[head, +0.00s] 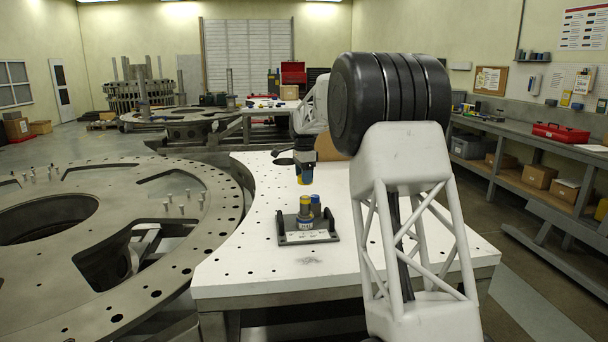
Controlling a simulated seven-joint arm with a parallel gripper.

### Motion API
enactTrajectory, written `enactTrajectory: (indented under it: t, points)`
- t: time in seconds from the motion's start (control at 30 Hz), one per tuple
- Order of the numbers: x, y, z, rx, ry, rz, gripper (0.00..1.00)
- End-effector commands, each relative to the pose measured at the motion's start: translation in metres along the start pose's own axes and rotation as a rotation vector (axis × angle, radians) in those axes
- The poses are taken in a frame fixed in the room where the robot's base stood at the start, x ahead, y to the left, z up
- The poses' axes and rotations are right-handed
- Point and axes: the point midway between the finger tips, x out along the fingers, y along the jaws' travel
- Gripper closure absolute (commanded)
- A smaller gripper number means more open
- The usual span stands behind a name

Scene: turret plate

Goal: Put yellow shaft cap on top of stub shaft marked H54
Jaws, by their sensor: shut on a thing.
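My gripper (304,166) is shut on a small yellow shaft cap (305,180) and holds it in the air above the white table. Below it, a dark fixture plate (288,239) carries two short upright shafts close together. The cap is clear of both shafts. The labels are too small to read, so I cannot tell which shaft is H54.
The white table (250,270) is mostly bare around the fixture. A large grey ring plate (60,310) with holes and pins lies at the left. A workbench with boxes (540,176) runs along the right wall.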

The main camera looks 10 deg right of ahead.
Motion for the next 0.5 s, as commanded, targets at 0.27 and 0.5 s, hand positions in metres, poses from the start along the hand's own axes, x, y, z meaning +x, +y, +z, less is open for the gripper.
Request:
enactTrajectory:
  t: [0.27, 0.5]
  points:
    - [0.01, 0.0, 0.0, 0.0, 0.0, -0.001, 0.68]
    - [0.018, 0.0, 0.0, 0.0, 0.0, 0.0, 0.68]
